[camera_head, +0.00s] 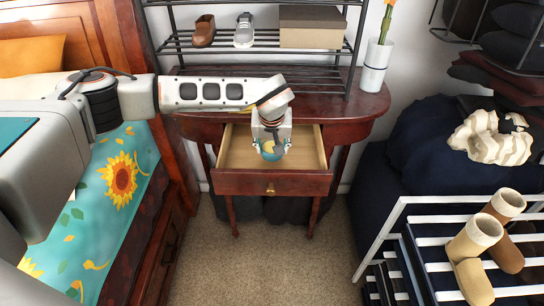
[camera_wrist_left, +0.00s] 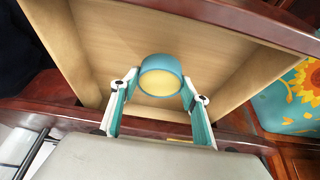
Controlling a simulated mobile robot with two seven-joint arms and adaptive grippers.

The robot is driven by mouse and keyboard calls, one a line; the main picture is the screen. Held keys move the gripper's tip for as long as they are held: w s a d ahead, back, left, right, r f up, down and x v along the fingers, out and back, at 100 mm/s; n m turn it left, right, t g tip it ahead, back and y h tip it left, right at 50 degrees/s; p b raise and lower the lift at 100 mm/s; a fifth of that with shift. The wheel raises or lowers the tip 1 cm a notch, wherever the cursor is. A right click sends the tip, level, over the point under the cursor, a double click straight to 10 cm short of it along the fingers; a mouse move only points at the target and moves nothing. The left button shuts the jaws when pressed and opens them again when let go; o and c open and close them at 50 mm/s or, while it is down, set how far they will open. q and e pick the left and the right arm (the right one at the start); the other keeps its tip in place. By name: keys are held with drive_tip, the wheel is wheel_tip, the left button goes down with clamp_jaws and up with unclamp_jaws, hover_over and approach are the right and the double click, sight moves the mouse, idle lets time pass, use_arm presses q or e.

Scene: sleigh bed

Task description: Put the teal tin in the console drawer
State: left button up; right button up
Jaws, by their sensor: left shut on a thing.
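The console drawer (camera_head: 229,160) is pulled open from the dark red wooden console table (camera_head: 330,108). Its pale wooden inside is bare where it shows. My left gripper (camera_head: 271,150) is over the open drawer, pointing down, and is shut on the teal tin (camera_head: 271,154). In the left wrist view the teal tin (camera_wrist_left: 162,80) shows a teal rim around a pale yellow face, held between the two fingertips of my left gripper (camera_wrist_left: 161,92). The drawer floor (camera_wrist_left: 195,45) lies behind it. I cannot tell whether the tin touches the floor. My right gripper is not in view.
A black shelf rack with shoes (camera_head: 243,30) and a box (camera_head: 312,26) stands on the console, beside a white vase (camera_head: 374,66). A bed with sunflower bedding (camera_head: 118,180) is at left. A white shoe rack (camera_head: 440,235) is at right. Carpet (camera_head: 265,260) in front is clear.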

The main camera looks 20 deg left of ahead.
sight(272, 157)
use_arm(q)
drive_tip(key=shift+f, duration=1.95)
drive_tip(key=shift+f, duration=0.2)
drive_tip(key=o, duration=1.3)
drive_tip(key=v, duration=1.2)
drive_tip(key=shift+r, duration=0.15)
